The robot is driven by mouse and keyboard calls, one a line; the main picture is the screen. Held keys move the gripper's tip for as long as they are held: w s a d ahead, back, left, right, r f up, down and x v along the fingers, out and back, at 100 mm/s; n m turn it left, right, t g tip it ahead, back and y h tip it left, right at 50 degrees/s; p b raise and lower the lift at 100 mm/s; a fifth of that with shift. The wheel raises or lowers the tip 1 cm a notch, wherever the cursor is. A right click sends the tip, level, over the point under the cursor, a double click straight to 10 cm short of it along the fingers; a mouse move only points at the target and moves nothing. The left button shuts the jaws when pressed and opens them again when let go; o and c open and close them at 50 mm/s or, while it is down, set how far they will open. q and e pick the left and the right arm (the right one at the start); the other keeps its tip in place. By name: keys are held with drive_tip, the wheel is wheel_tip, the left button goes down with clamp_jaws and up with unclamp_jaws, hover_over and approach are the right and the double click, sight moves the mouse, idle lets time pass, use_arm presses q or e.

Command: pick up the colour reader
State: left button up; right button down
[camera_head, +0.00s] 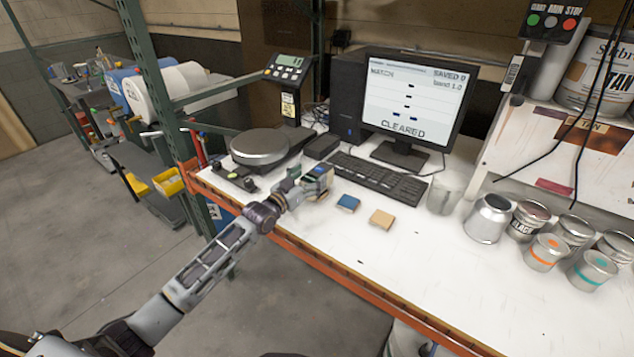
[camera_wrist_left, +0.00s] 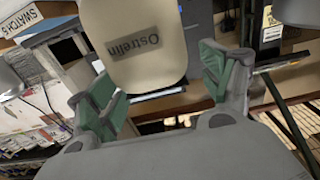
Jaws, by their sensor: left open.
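The colour reader (camera_head: 318,177) is a small beige device with a dark bluish screen. It stands on the white bench top between the scale and the keyboard. In the left wrist view the reader (camera_wrist_left: 128,22) is a large pale rounded body with an upside-down "Ostrelin" label. My left gripper (camera_head: 298,183) is right beside it, coming in from the left. In the left wrist view my left gripper (camera_wrist_left: 160,85) is open, with green-padded fingers at either side of the reader's near end. I cannot tell whether either pad touches it. My right gripper is not in view.
A round-plate scale (camera_head: 260,147) stands left of the reader, and a keyboard (camera_head: 377,178) lies behind it to the right. Several cans stand at the right. The bench's orange front edge (camera_head: 330,265) is close.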

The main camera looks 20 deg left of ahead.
use_arm(q)
drive_tip(key=shift+x, duration=1.05)
drive_tip(key=shift+w+d, duration=0.2)
drive_tip(key=shift+w, duration=0.05)
drive_tip(key=c, duration=1.4)
drive_tip(key=shift+r, duration=0.15)
drive_tip(key=shift+c, duration=1)
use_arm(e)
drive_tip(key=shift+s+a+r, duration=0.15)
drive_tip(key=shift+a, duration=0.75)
